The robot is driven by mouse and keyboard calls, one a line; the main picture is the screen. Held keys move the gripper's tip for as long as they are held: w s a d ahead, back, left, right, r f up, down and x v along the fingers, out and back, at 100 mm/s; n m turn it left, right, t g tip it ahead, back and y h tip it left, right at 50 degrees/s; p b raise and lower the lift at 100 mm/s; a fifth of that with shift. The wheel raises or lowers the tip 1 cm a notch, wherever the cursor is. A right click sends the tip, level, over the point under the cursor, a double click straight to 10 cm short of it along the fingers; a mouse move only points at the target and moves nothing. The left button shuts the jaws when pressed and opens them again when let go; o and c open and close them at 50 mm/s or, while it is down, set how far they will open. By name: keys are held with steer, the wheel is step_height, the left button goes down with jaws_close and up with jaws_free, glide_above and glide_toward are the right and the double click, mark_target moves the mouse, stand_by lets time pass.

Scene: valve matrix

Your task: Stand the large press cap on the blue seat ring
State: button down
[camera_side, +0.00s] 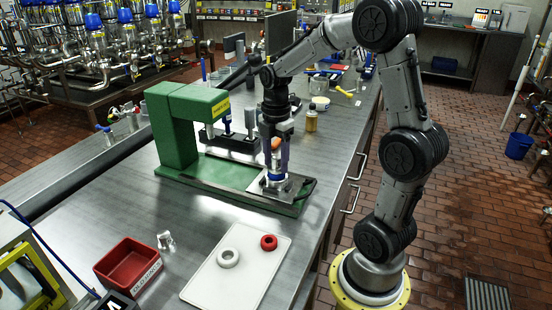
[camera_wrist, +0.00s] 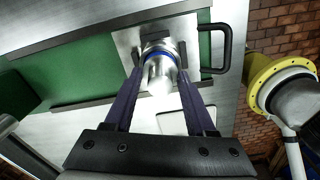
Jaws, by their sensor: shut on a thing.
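The large press cap (camera_wrist: 160,78) is a silvery metal cylinder in the wrist view, between the fingers of my gripper (camera_wrist: 158,85). My gripper (camera_side: 276,168) is shut on it, pointing down over the metal plate of the green press in the side view. The blue seat ring (camera_wrist: 158,56) shows as a blue band at the cap's far end; it also shows in the side view (camera_side: 274,177) just under the fingers. The cap looks upright over the ring. I cannot tell whether it touches the ring.
The green press frame (camera_side: 174,130) stands left of my gripper. A white board (camera_side: 225,275) in front holds a white ring (camera_side: 228,258) and a red ring (camera_side: 268,242). A red tray (camera_side: 130,268) and a small clear piece (camera_side: 166,241) lie left of it. A black handle (camera_wrist: 224,50) juts from the plate.

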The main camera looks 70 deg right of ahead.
steer(key=shift+f, duration=0.15)
steer(key=shift+c, duration=0.7)
jaws_free()
step_height(320, 180, up, 14)
steer(key=shift+f, duration=0.1)
